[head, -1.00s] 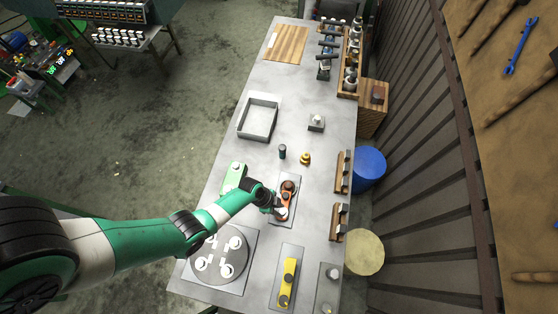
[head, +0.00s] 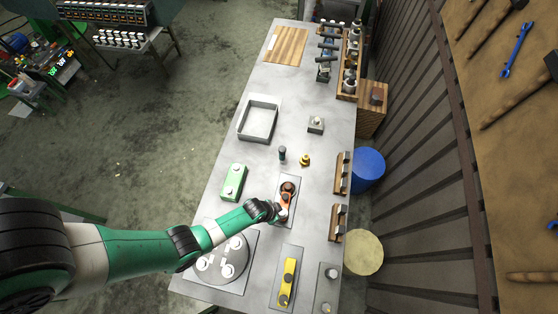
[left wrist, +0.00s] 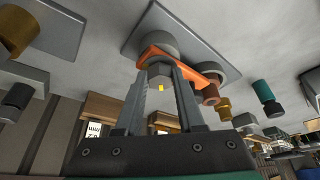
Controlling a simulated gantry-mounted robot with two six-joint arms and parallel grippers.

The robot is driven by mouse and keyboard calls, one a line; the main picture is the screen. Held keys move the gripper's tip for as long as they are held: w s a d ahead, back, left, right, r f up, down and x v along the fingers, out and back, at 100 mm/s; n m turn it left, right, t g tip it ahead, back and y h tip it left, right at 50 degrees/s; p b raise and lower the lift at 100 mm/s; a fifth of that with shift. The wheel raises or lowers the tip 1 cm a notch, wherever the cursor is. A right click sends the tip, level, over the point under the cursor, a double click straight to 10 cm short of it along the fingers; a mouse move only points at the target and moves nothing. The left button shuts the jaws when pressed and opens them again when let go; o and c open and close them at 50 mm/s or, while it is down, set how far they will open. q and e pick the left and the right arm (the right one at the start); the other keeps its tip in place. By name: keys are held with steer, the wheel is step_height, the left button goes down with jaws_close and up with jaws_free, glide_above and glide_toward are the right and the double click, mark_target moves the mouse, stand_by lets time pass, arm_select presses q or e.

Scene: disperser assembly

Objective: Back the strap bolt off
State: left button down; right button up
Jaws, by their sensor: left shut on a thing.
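The orange strap (head: 284,199) lies on a small grey plate (head: 292,216) in the middle of the table. It also shows in the left wrist view (left wrist: 190,64), across round grey bodies. The strap bolt (left wrist: 160,73), a grey head with a yellow mark, is at one end of the strap. My left gripper (head: 280,214) is over that end of the strap. In the left wrist view its fingers (left wrist: 160,82) are shut on the bolt's head from both sides. In the head view the gripper mostly hides the bolt. My right gripper is not in view.
A green block (head: 233,182) and a round grey fixture (head: 222,264) stand left of the strap. A yellow bar (head: 288,282) lies nearer. A dark green cylinder (head: 282,154) and a brass part (head: 305,160) stand beyond. Wooden racks (head: 342,172) line the right edge.

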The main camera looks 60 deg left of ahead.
arm_select(q)
steer(key=n+y, duration=0.1)
steer(key=n, duration=0.1)
steer(key=shift+d+n, duration=0.2)
steer(key=shift+n, duration=0.2)
steer(key=shift+w+d+n+g+y+b, duration=0.1)
steer(key=shift+n+g+y+b, duration=0.3)
steer(key=shift+n, duration=0.7)
steer(key=shift+d+n+g+y+b, duration=0.1)
steer(key=shift+n+y+b, duration=0.3)
steer(key=shift+n+b, duration=0.5)
steer(key=shift+n, duration=0.4)
steer(key=c, duration=0.5)
jaws_free()
